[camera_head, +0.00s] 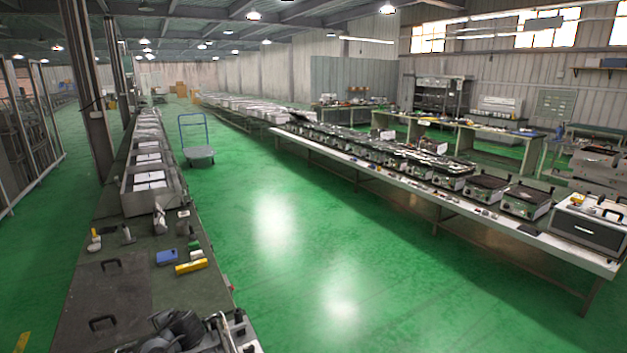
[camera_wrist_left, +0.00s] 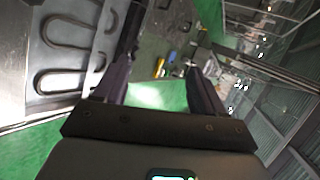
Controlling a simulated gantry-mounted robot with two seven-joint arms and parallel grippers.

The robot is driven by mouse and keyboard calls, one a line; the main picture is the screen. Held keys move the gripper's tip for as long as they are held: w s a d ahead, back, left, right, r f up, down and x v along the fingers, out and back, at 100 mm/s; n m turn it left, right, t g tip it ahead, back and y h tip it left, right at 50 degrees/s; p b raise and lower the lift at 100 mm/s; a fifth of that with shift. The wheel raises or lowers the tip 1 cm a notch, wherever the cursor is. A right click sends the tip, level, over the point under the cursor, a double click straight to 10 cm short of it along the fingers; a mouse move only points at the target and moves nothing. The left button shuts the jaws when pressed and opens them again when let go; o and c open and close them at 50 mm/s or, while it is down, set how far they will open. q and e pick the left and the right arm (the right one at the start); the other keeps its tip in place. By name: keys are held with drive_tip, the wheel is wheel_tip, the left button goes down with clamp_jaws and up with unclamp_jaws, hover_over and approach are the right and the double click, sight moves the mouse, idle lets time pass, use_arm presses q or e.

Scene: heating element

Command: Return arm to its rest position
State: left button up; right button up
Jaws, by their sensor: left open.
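In the left wrist view my left gripper (camera_wrist_left: 160,75) is open, its two dark fingers spread with nothing held between them. A shiny metal plate with a looped heating tube (camera_wrist_left: 60,82) fills the left side of that view. It lies beyond the left finger, which partly covers its edge; I cannot tell whether they touch.
A long table (camera_head: 400,178) with several appliances stands at right. A blue-handled trolley (camera_head: 198,155) stands on open green floor.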

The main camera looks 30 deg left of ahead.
use_arm(q)
drive_tip(key=s+d+f+m+t+h, duration=0.1)
drive_tip(key=s+d+f+h, duration=0.3)
drive_tip(key=d, duration=1.1)
drive_tip(key=s+d+f+t+h, duration=0.1)
drive_tip(key=s+d+f+h, duration=0.35)
drive_tip(key=d, duration=1.05)
drive_tip(key=s+d+f+m+t+h, duration=0.1)
drive_tip(key=s+d+f+h, duration=0.15)
drive_tip(key=s+d, duration=0.9)
drive_tip(key=w+d+f+b, duration=0.4)
drive_tip(key=f+b, duration=0.5)
drive_tip(key=b, duration=0.1)
wheel_tip(320, 180, up, 22)
drive_tip(key=p, duration=2.2)
drive_tip(key=shift+w+d+n, duration=0.15)
drive_tip(key=shift+d+n, duration=0.05)
drive_tip(key=shift+n, duration=0.1)
drive_tip(key=shift+f, duration=0.1)
drive_tip(key=shift+c, duration=0.3)
